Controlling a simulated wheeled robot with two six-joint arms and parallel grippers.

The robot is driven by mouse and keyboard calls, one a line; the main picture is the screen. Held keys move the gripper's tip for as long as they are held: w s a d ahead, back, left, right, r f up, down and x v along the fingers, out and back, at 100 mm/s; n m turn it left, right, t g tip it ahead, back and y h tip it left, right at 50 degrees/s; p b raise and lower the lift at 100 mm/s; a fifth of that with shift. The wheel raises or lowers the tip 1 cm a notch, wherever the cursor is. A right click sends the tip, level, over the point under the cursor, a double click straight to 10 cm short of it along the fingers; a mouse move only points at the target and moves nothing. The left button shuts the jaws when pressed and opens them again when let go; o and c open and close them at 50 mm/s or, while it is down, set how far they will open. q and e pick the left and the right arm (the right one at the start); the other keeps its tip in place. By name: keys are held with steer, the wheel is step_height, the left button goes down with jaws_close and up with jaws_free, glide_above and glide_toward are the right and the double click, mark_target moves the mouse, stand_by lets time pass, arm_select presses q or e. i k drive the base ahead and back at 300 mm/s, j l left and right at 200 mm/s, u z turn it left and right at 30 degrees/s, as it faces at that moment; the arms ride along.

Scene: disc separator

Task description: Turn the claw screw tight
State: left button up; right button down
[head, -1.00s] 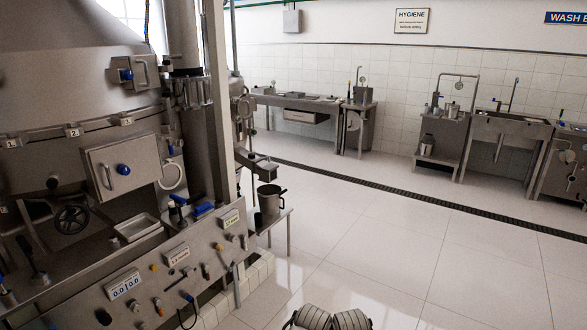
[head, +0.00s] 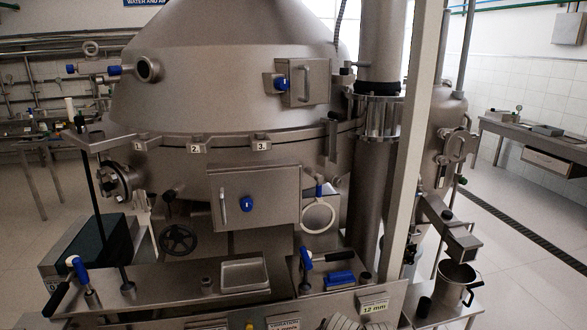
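The steel separator (head: 240,85) fills the middle of the head view. Along its rim sit small clamp-like brackets tagged 1 (head: 138,146), 2 (head: 195,149) and 3 (head: 262,141). They look like claws, but their screws are too small to make out, and I cannot tell whether any is loose. Neither of my grippers is in view. A ribbed grey part at the bottom edge looks like part of my own body.
A front ledge holds an empty shallow tray (head: 244,289) and blue-and-black handled tools at left (head: 70,277) and right (head: 318,260). A light post (head: 414,150) stands right of centre. A steel pot (head: 457,283) sits on a low stand at right. Open floor lies beyond.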

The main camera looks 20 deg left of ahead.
mark_target(336, 182)
steer(key=i+l+u, duration=0.45)
steer(key=l, duration=0.2)
steer(key=i+l+u, duration=0.25)
steer(key=l, duration=0.15)
steer(key=i+l+u, duration=0.2)
steer(key=l, duration=0.25)
steer(key=k+j, duration=0.05)
